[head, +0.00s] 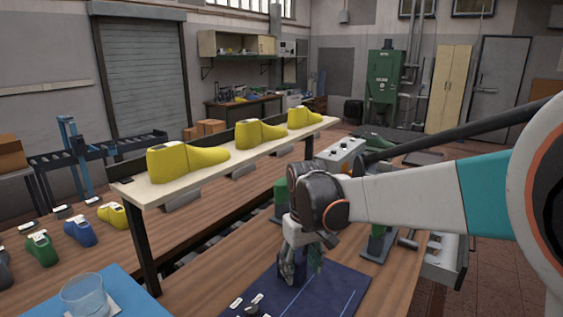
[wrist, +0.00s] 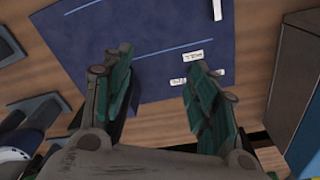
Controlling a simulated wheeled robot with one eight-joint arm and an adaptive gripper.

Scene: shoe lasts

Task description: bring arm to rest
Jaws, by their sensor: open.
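My gripper (head: 300,268) hangs down over the dark blue mat (head: 345,290) on the wooden workbench. In the wrist view its two green-padded fingers (wrist: 160,75) are spread apart, with only the blue mat (wrist: 120,30) and small white labels (wrist: 193,55) showing between and beyond them. Nothing is held. My arm reaches in from the right of the head view and bends down at the wrist.
Three yellow shoe lasts (head: 185,160) stand on a raised shelf (head: 150,190) left of my gripper. Smaller green, blue and yellow lasts (head: 80,232) sit at the left. A clear cup (head: 84,294) is front left.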

